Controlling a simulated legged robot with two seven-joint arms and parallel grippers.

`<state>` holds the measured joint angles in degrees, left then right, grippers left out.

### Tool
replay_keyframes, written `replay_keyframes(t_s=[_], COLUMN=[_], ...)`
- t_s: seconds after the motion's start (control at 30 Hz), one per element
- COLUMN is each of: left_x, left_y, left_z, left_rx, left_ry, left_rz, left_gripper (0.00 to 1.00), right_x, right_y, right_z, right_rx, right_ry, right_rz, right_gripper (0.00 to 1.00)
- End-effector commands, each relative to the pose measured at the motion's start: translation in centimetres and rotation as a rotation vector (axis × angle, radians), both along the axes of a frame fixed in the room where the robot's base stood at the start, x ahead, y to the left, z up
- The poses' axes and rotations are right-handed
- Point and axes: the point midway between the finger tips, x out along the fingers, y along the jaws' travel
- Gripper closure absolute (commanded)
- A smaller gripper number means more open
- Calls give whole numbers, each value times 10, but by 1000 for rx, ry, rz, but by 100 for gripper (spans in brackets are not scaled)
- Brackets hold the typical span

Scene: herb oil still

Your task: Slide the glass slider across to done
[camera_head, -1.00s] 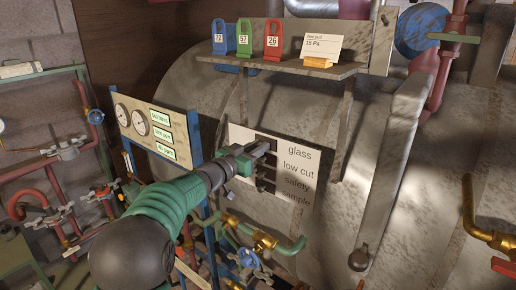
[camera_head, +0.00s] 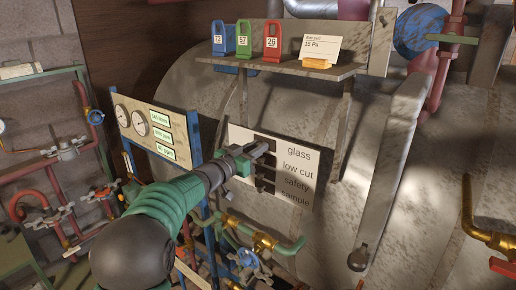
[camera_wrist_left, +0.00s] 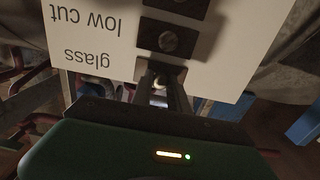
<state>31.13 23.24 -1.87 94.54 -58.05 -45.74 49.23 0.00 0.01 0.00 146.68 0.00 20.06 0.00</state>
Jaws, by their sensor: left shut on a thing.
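A white board (camera_head: 301,194) carries the labels glass, low cut, safety and sample, with dark sliders in a column on its left part. My left gripper (camera_head: 266,148) is at the top row, level with the word glass. In the left wrist view the board (camera_wrist_left: 100,20) appears upside down, and my left gripper (camera_wrist_left: 163,82) is shut on the glass slider (camera_wrist_left: 154,70). The low cut slider (camera_wrist_left: 168,38) sits beside it, apart from the fingers. My gripper hides part of the glass slider in the head view. My right gripper is not in view.
A shelf (camera_head: 283,66) above the board holds blue, green and red tags and a card. A gauge panel (camera_head: 150,132) in a blue frame stands left of the board. Pipes and a brass valve (camera_head: 262,241) lie below. A large metal lever (camera_head: 391,160) is at right.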

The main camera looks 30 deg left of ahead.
Motion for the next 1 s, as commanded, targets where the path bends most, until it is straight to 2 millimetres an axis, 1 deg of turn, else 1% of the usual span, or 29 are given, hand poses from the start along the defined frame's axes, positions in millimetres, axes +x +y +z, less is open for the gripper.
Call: replay_keyframes(t_s=[0.03, 0.07, 0.2, 0.3, 0.4, 0.53, 0.77, 0.8, 0.93, 1.0], left_x=[0, 1, 3, 5, 6, 6, 5, 5, 6, 6], left_y=[10, 15, 50, 72, 86, 93, 94, 94, 92, 92], left_z=[0, 2, 5, 4, 1, -2, -2, -2, -2, -1], left_rx=[-1, -1, -1, -1, 0, 0, 0, 0, 0, 0], left_ry=[10, 9, 11, 9, 7, 7, 5, 5, 4, 3], left_rz=[7, 7, 9, 7, 6, 7, 8, 8, 6, 5], left_gripper=[100, 100, 100, 100, 100, 100, 100, 75, 58, 57], right_x=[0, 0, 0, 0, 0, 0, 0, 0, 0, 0], right_y=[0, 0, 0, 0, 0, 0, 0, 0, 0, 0], right_z=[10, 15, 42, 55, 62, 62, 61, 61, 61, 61], right_rx=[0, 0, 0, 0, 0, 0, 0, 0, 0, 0], right_ry=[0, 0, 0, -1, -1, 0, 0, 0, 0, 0], right_rz=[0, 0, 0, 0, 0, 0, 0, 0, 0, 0], right_gripper=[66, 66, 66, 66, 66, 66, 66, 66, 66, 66])
